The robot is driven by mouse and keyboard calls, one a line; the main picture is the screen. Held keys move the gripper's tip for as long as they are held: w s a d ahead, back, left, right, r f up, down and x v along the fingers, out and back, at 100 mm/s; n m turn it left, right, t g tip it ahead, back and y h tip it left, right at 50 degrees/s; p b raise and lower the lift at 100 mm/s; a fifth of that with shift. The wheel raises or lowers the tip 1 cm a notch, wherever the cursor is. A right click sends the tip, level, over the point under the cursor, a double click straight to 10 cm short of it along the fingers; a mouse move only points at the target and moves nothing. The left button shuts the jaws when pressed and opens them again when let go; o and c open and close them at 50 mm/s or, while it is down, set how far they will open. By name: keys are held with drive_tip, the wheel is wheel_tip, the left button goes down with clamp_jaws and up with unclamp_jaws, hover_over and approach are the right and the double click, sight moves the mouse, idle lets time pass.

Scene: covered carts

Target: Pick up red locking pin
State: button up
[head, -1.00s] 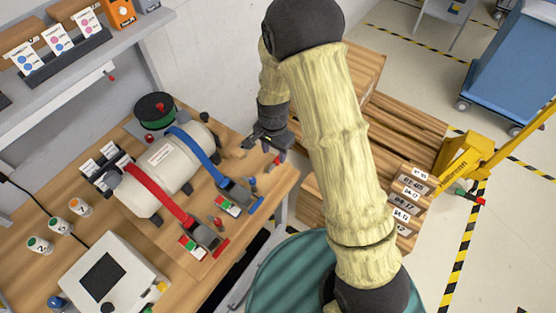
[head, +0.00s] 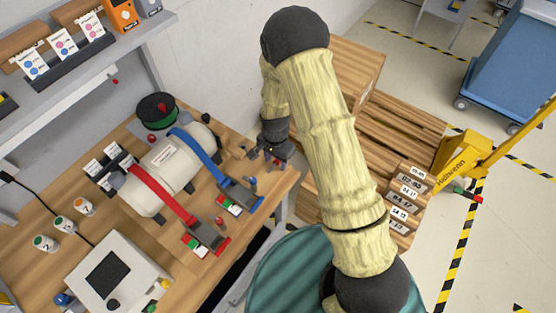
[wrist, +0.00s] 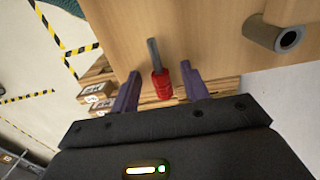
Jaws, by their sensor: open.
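The red locking pin (wrist: 161,84) has a ribbed red handle and a grey shaft. In the wrist view it is close to the wooden bench edge, between the two purple-grey fingers of my gripper (wrist: 160,74). The fingers are open, with a visible gap on each side of the pin. In the head view my gripper (head: 272,152) is over the right end of the bench. Only a small red bit of the pin (head: 277,163) shows beside the fingers there.
The bench (head: 60,265) holds a white cylinder (head: 165,165) with red and blue straps to the left of my gripper. Wooden boxes (head: 405,195) are right of the bench.

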sight(276, 161)
clamp_jaws()
drive_tip(key=shift+r, duration=0.15)
wheel_tip(276, 161, up, 10)
drive_tip(key=b, duration=0.2)
idle(0.5)
drive_tip(key=shift+f, duration=0.2)
